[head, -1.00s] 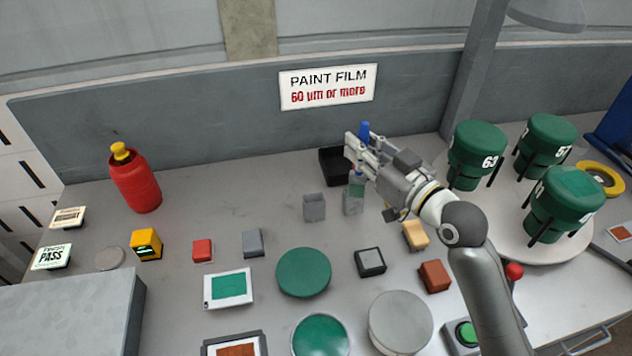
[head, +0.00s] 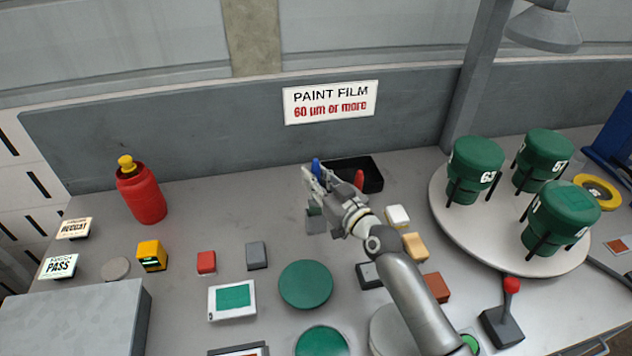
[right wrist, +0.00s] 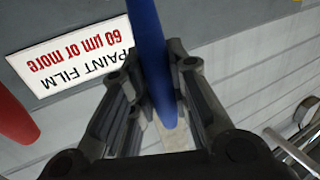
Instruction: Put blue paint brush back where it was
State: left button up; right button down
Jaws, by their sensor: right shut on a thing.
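My right gripper (head: 314,178) is shut on the blue paint brush (head: 316,164), whose blue handle end sticks up above the fingers. In the right wrist view the blue handle (right wrist: 152,65) runs between the two fingers. The brush's lower end is hidden by the gripper in the head view. A small grey holder (head: 315,222) stands just below the gripper; I cannot tell whether the brush is inside it. A red handle (head: 360,178) shows just right of the gripper, its lower part hidden by my arm. My left gripper is not in view.
A black tray (head: 372,180) lies behind the gripper by the back wall. A white block (head: 397,216) and a tan block (head: 414,246) are right of my arm. A turntable (head: 450,235) carries green cans.

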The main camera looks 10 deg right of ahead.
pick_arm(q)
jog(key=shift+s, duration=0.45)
pick_arm(e)
jog(key=shift+f, duration=0.65)
